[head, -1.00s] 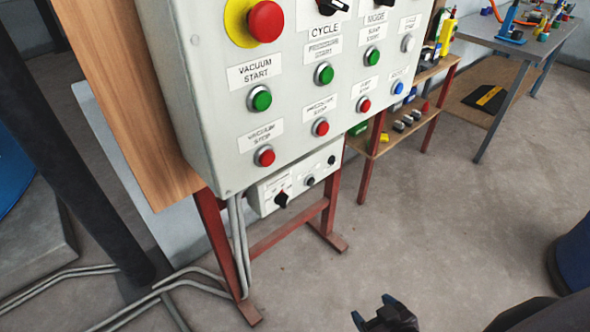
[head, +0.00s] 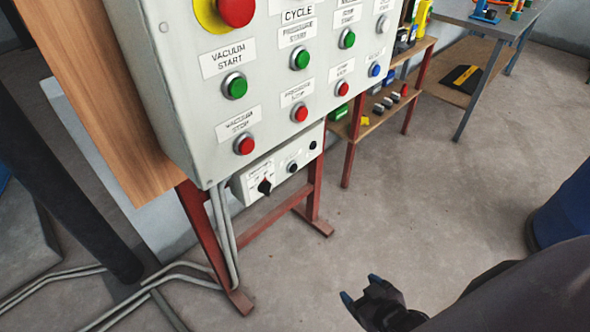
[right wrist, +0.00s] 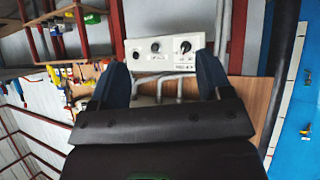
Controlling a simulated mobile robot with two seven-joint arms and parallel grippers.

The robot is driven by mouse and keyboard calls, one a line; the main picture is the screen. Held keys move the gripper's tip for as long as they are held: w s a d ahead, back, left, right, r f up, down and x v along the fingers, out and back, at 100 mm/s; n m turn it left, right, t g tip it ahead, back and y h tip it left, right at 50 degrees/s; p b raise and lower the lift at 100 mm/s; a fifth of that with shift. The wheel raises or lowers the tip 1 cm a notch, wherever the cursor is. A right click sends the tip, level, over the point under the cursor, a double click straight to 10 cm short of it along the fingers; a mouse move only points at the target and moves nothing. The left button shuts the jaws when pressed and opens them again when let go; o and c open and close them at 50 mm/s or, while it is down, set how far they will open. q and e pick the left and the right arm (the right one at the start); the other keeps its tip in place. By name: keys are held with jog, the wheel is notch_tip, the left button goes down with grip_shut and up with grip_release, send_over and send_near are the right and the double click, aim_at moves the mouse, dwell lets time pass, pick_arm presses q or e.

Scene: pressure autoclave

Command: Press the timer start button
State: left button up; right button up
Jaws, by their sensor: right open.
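A light grey control panel (head: 190,110) stands on a red frame at the upper left of the head view. It carries labelled rows of buttons. One green button (head: 347,38) in the third column has a label ending in START; its first word is too blurred to read. A small control box (head: 250,186) hangs below the panel; its labels are unreadable. It also shows in the right wrist view (right wrist: 172,62), framed between my fingers, with a black knob and smaller controls. My right gripper (head: 360,289) is open and empty, low and apart from the panel. My left gripper is out of view.
A red emergency button (head: 236,11) is at the panel's top. Grey conduits (head: 224,240) run down to the floor. A wooden shelf (head: 375,117) with small items and a grey table (head: 490,22) stand to the right. A blue drum (head: 565,215) is at the right edge. The floor between is clear.

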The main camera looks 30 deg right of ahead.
grip_shut()
dwell(1.5)
